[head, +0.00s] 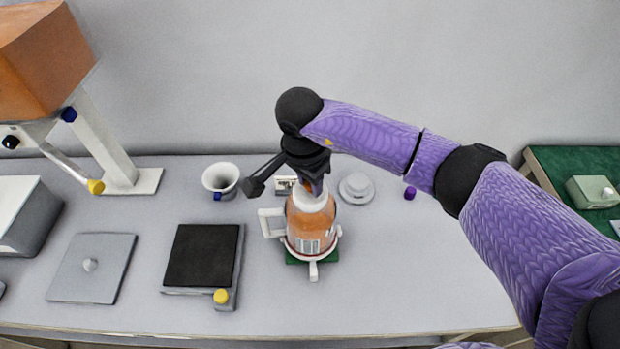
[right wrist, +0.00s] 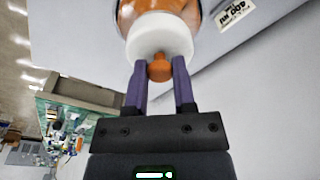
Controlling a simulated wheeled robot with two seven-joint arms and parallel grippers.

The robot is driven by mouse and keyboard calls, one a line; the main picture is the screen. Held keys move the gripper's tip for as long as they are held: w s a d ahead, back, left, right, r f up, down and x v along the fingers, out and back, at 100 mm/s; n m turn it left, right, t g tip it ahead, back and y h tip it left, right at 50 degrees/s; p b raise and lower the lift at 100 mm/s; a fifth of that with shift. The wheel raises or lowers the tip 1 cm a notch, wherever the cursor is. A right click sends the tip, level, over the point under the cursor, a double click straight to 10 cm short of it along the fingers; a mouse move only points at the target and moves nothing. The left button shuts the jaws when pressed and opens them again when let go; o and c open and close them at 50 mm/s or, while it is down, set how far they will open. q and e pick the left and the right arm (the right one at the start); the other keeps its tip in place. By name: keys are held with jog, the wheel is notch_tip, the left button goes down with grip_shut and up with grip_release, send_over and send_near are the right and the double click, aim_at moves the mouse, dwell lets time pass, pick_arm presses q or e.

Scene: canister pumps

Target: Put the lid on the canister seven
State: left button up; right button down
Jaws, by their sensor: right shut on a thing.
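An orange canister (head: 312,222) with a pale label and a white handle on its left stands upright in a white-footed holder on a small green mat. Its number is not readable. A white lid (right wrist: 160,37) with an orange knob (right wrist: 159,68) is at the canister's top, and the white also shows in the head view (head: 311,197). My right gripper (head: 314,184) is directly above the canister, pointing down. Its purple fingers are shut on the orange knob. I cannot tell whether the lid is fully seated. My left gripper is not in view.
A white round piece (head: 357,188) and a small purple item (head: 410,193) lie behind right. A white cup (head: 221,180) stands behind left. A black-topped scale (head: 204,255) and a grey plate (head: 92,267) lie left. The table right of the canister is clear.

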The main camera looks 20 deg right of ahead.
jog(key=shift+f, duration=0.15)
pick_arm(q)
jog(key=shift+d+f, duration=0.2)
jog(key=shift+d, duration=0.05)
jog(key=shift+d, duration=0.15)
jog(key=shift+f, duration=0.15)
pick_arm(e)
jog(key=shift+c, duration=1.8)
grip_release()
jog(key=o, duration=0.3)
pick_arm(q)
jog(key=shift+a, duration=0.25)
pick_arm(e)
jog(key=shift+o, duration=0.3)
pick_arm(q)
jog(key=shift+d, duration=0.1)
